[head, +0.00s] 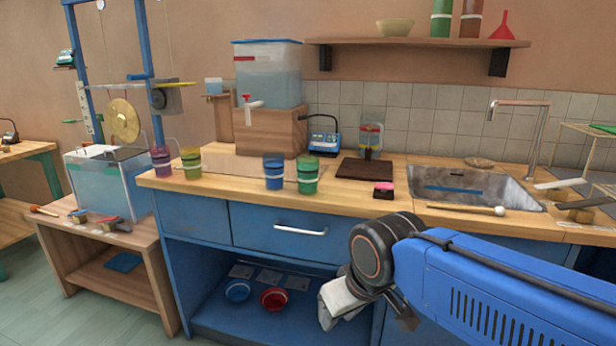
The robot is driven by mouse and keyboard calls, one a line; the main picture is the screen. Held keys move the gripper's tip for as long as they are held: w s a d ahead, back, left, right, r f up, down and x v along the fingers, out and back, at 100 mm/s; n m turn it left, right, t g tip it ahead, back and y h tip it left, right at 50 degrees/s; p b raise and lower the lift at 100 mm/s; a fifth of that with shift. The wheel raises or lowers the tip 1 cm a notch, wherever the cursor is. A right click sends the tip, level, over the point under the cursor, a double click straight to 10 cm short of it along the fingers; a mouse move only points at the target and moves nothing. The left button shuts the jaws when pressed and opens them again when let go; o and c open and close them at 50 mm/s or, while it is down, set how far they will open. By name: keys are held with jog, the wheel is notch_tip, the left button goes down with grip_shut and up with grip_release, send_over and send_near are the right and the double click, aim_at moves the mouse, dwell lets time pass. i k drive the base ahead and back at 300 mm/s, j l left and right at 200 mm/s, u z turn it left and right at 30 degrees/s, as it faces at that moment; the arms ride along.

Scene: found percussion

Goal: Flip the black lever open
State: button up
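I cannot make out a black lever for certain. A clear water tank (267,80) with a blue lid stands on a wooden block (270,132) on the counter. Its white tap (256,104) points to the left front and has a small red handle (246,98) on top. My gripper (338,306) hangs low in front of the blue cabinet, below the counter edge and right of the tap, well apart from it. Its fingers are seen at a slant, so their opening is unclear. It touches nothing that I can see.
Several striped cups stand along the counter (225,190), including a blue cup (274,172) and a green cup (308,174). A blue device (323,138), a dark board (365,169) and a sink (470,188) lie further right. A gong (123,121) hangs at left.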

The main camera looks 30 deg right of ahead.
aim_at(586, 204)
jog(key=z, duration=2.15)
